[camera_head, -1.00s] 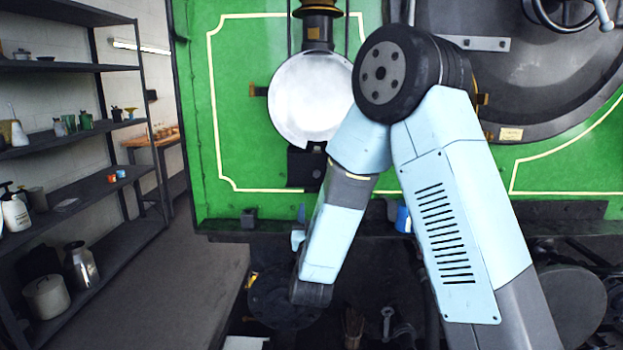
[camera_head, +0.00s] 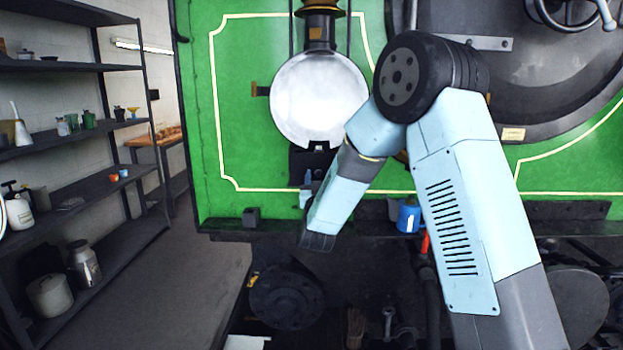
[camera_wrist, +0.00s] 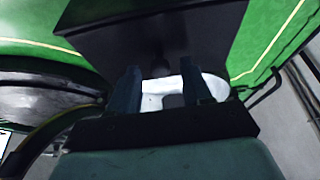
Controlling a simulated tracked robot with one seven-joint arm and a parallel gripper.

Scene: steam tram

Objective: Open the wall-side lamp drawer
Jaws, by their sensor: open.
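The lamp (camera_head: 318,98) has a round white face on the green tram front. A dark box (camera_head: 304,162) hangs directly under it. I take this box for the lamp drawer, and it looks closed. My gripper (camera_head: 306,190) is in front of the box's lower part, mostly hidden by my wrist. In the wrist view, which looks upside down, the dark box (camera_wrist: 150,30) fills the top middle. The two dark fingers of my gripper (camera_wrist: 162,88) are apart, with the white lamp face (camera_wrist: 212,87) partly behind them. No grip on the box shows.
A dark ledge (camera_head: 345,226) runs below the green panel, with a blue can (camera_head: 408,216) on it. A large round dark door (camera_head: 540,90) is at right. Shelves (camera_head: 85,190) with jars stand at left, with free floor (camera_head: 190,285) between them and the tram.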

